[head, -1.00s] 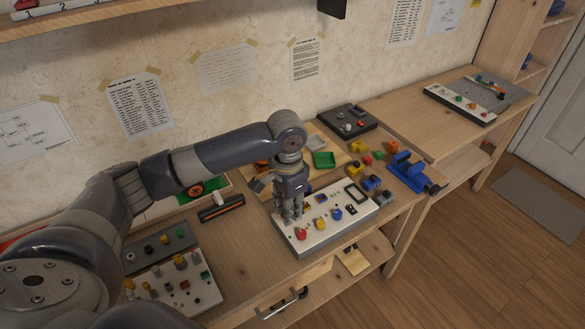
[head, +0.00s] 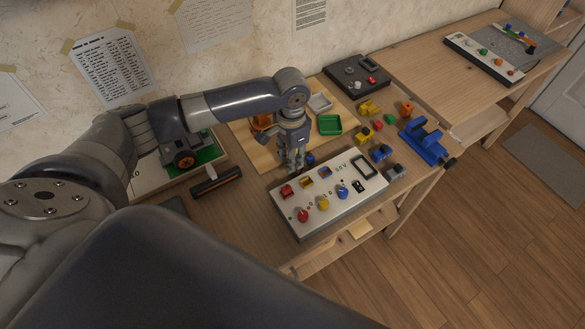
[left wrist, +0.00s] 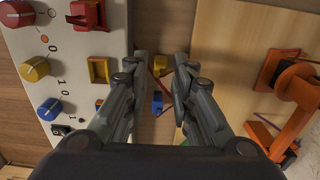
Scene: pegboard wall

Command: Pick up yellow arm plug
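A small yellow piece (left wrist: 160,63), which appears to be the yellow arm plug, lies on the wooden table between my left gripper's fingertips in the left wrist view. In the head view I cannot make it out behind the gripper. My left gripper (left wrist: 162,60) points down and is open, one finger on each side of the piece, with no visible contact. In the head view the left gripper (head: 295,170) is low behind the white panel (head: 345,207). A blue piece (left wrist: 157,103) lies close by, also seen right of the fingers (head: 310,158). My right gripper is out of view.
The panel carries a red plug (head: 286,191), knobs and square sockets beside the gripper. A wooden board with a green tray (head: 329,125) lies behind. Other yellow pieces (head: 362,134) (head: 370,107) and a blue vise (head: 425,140) are to the right.

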